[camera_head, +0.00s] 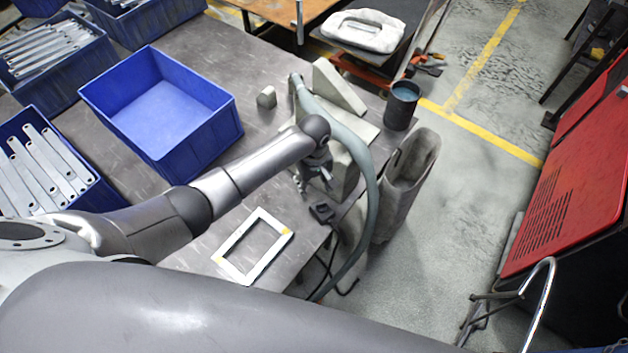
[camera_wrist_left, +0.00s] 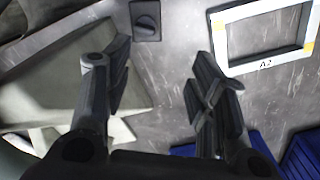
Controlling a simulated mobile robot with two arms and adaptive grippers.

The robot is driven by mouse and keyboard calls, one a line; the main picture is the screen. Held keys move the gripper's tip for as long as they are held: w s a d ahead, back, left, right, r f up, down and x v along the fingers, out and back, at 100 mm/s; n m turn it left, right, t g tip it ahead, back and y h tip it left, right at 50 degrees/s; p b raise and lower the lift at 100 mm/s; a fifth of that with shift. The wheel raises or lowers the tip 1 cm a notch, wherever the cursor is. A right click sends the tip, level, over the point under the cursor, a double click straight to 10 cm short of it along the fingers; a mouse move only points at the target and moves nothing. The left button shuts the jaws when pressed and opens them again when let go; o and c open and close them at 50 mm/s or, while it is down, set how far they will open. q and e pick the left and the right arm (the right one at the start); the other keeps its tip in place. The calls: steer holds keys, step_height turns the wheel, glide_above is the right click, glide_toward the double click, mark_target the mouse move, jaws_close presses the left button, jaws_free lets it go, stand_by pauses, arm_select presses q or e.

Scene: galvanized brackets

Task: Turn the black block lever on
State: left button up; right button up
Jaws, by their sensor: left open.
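The black block lever (camera_head: 322,212) sits on the grey metal table near its right edge, with a dark cable at its side. In the left wrist view it is a small dark square block with a raised knob (camera_wrist_left: 146,20), at the top edge, beyond the fingertips. My left gripper (camera_head: 316,184) is above the table, just behind the block in the head view. Its two fingers are spread, with nothing between them, in the wrist view (camera_wrist_left: 158,75). The gripper and block look apart. My right gripper is not in view.
A white rectangular frame with yellow corners (camera_head: 222,264) lies left of the block; it is marked A2 in the wrist view (camera_wrist_left: 218,40). A green-grey hose (camera_head: 371,190) arcs around the gripper's right side. An empty blue crate (camera_head: 234,134) and a grey wedge (camera_head: 338,90) stand farther back.

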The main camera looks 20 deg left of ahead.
arm_select(q)
step_height(320, 180, up, 12)
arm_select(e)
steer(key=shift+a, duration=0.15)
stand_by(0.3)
